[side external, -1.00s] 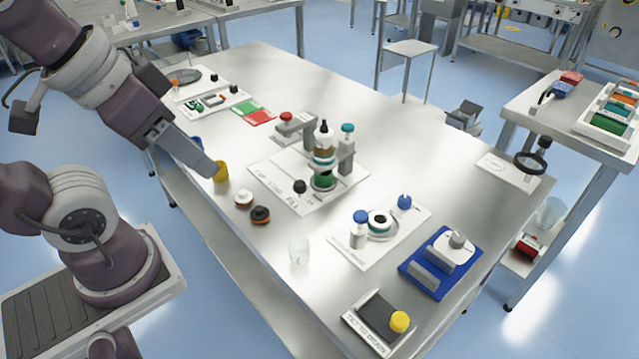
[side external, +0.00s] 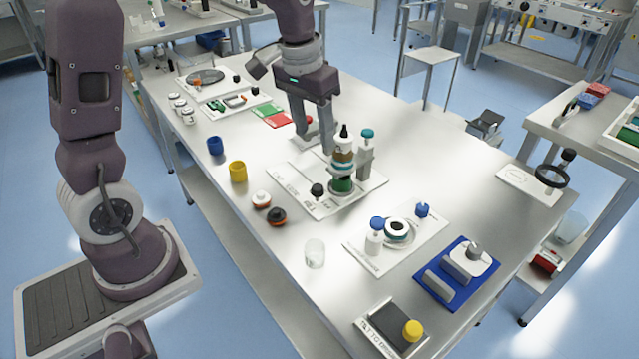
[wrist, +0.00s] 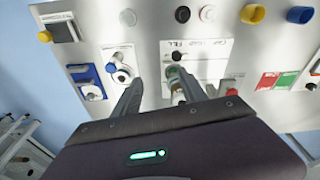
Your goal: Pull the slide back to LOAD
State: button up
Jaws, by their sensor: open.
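The filling fixture stands on a white plate (side external: 300,197) in the middle of the steel table. A black knob (side external: 317,190) stands at its near side, beside printed words; I can read FILL, but not LOAD. A bottle with a black tip (side external: 343,143) and amber body stands in the fixture above a green part (side external: 342,184). My gripper (side external: 315,142) is open and empty, pointing down behind and left of the bottle. In the wrist view my gripper's two fingers (wrist: 158,75) are spread, with the knob (wrist: 177,56) beyond the right fingertip. The slide itself is mostly hidden.
A red knob is partly hidden behind my fingers. Yellow cup (side external: 238,171), blue cup (side external: 215,146), clear glass (side external: 315,254) and two round caps line the near edge. A blue fixture (side external: 455,275) stands right.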

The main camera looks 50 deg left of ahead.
jog(key=n+g, duration=0.1)
jog(key=g, duration=0.1)
send_over(318, 187)
notch_tip(318, 187, down, 12)
jog(key=shift+s+d+f, duration=0.1)
jog(key=shift+f, duration=0.05)
notch_tip(318, 187, down, 8)
jog(key=shift+f, duration=0.1)
grip_shut()
dwell(0.6)
